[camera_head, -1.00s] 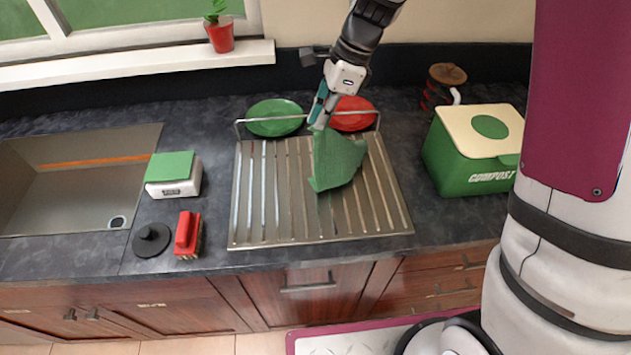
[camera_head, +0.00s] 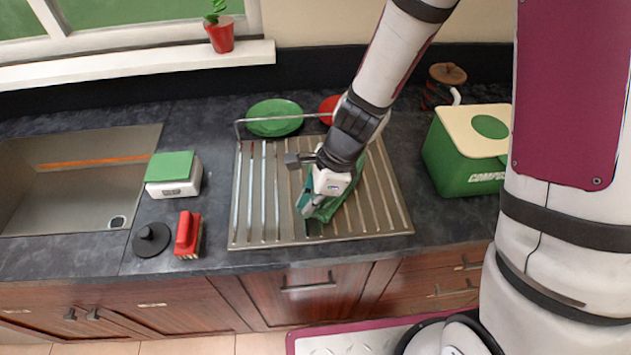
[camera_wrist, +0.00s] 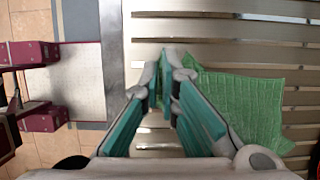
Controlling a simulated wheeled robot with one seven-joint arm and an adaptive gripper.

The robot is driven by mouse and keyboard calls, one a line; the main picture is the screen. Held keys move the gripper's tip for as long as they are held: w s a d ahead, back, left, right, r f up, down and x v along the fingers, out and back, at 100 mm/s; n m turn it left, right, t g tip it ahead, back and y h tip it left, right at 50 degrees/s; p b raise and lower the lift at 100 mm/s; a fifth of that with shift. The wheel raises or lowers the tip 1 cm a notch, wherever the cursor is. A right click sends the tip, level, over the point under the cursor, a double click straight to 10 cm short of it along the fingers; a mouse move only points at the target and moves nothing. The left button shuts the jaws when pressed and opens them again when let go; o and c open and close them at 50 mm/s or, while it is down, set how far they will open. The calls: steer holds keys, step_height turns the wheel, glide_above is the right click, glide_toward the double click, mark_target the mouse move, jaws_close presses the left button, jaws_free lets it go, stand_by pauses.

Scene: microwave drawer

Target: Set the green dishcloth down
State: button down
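The green dishcloth (camera_head: 328,210) is at the metal drainboard (camera_head: 384,222), partly hidden by my gripper in the head view. In the wrist view the dishcloth (camera_wrist: 245,105) spreads to the right of the fingers, over the slats, looking fairly flat. My gripper (camera_head: 306,208) points down over the front middle of the drainboard. In the wrist view the fingertips of my gripper (camera_wrist: 161,82) are close together, with a green edge of cloth between them. Whether the whole cloth rests on the slats is unclear.
A green plate (camera_head: 275,117) and a partly hidden red plate (camera_head: 328,105) stand behind the drainboard. A green compost bin (camera_head: 464,160) is to the right. A scale (camera_head: 173,188), a red brush (camera_head: 187,235) and a black sink plug (camera_head: 151,240) are left, before the sink (camera_head: 75,190).

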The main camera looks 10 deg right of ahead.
steer(key=shift+s+a+f, duration=0.25)
steer(key=shift+s+f, duration=0.5)
steer(key=shift+s, duration=0.05)
steer(key=shift+s+a+f, duration=0.2)
steer(key=shift+s+f, duration=0.55)
steer(key=shift+s, duration=0.05)
steer(key=c, duration=1.4)
jaws_free()
steer(key=shift+r, duration=0.1)
steer(key=shift+s+a+r+p, duration=0.1)
steer(key=shift+s+r+p, duration=0.15)
steer(key=shift+r+p, duration=0.25)
steer(key=shift+s+a+r+p, duration=0.1)
steer(key=shift+s+r+p, duration=0.15)
steer(key=shift+r+p, duration=0.2)
steer(key=s+r+p, duration=0.3)
steer(key=r+p, duration=0.2)
steer(key=r, duration=0.3)
steer(key=shift+a, duration=0.4)
